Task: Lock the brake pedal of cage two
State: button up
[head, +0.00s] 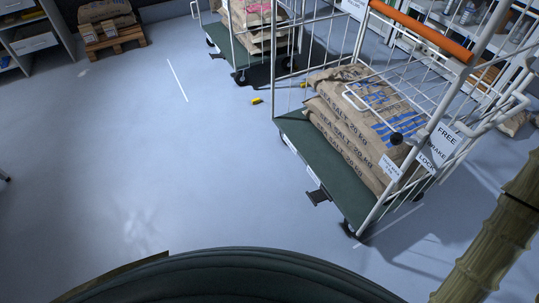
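A white wire roll cage (368,14) with a green deck (318,160) stands at the right, loaded with stacked sea salt sacks (345,118). A small black pedal (318,196) sticks out from the deck's near-left edge. I cannot tell from here whether it is up or down. A sign (440,146) on the cage's right side reads FREE, BRAKE, LOCK. A second loaded cage (232,45) stands behind. I cannot read which cage is number two. My gripper is not in view.
Yellow pieces (257,100) lie on the floor between the cages. A pallet of sacks (113,37) stands at the back left beside shelving (36,42). More shelves stand at the back right. The floor (110,150) left of the near cage is clear.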

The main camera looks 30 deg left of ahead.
aim_at(318, 197)
jog(key=u, duration=0.55)
jog(key=k, duration=1.35)
jog(key=u, duration=0.55)
jog(key=i, duration=1.45)
jog(key=z, duration=0.35)
